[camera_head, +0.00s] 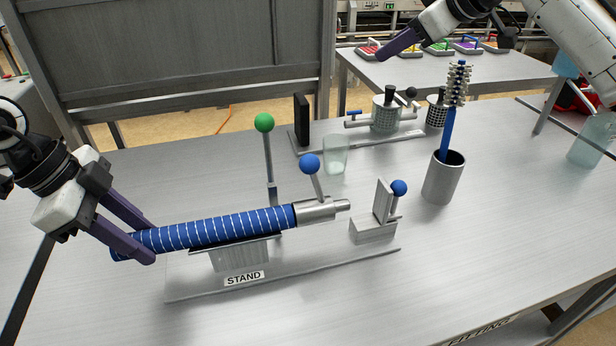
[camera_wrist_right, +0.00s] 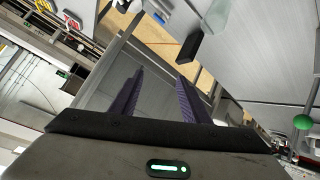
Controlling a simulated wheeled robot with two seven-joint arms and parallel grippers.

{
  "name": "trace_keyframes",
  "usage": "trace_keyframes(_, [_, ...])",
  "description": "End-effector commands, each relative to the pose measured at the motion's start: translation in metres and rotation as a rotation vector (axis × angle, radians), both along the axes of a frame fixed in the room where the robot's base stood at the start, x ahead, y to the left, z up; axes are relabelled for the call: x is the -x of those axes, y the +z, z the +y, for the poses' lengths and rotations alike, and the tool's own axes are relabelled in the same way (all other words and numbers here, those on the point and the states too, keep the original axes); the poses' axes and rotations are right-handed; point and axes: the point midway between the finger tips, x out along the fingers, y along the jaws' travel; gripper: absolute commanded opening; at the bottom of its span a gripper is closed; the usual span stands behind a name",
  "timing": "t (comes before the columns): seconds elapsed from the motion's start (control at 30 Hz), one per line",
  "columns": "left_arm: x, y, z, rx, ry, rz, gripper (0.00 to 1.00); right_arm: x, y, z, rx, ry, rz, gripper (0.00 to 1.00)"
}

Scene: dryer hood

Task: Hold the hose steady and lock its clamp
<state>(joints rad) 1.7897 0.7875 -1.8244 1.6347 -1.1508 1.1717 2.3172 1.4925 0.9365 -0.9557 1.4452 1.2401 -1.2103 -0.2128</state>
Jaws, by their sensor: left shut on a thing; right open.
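A blue hose with white rings (camera_head: 215,229) lies across the cradle of the stand (camera_head: 330,265). Its right end meets a metal fitting (camera_head: 318,209) with a blue-ball lever (camera_head: 310,164) tilted up. A green-ball lever (camera_head: 268,150) stands nearly upright just behind the hose; its green ball also shows in the right wrist view (camera_wrist_right: 303,122). A block with a blue ball (camera_head: 399,188) is at the stand's right end. My left gripper (camera_head: 150,243) is shut on the hose's left end. My right gripper (camera_head: 385,50) is open and empty, high above the table's back; its fingers show apart in its wrist view (camera_wrist_right: 158,80).
Behind the stand are a clear glass (camera_head: 336,154) and a second fixture with a mesh cylinder (camera_head: 386,113). A grey cup with a brush (camera_head: 443,178) stands to the right. A back table (camera_head: 480,78) holds several coloured items. The front right tabletop is clear.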

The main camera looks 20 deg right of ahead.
Motion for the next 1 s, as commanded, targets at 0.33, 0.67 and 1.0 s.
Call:
trace_keyframes(0.33, [0.0, 0.0, 0.0, 0.0, 0.001, -0.001, 0.0, 0.138, -0.032, 0.211, 0.403, 0.495, 0.468, 0.42])
trace_keyframes(0.67, [0.0, 0.0, 0.0, 0.0, 0.001, -0.001, 0.0, 0.189, -0.044, 0.227, 0.619, 0.592, 0.605, 0.42])
trace_keyframes(1.0, [0.0, 0.0, 0.0, 0.001, 0.0, -0.001, 0.0, 0.176, -0.106, 0.223, 0.617, 0.589, 0.608, 0.42])
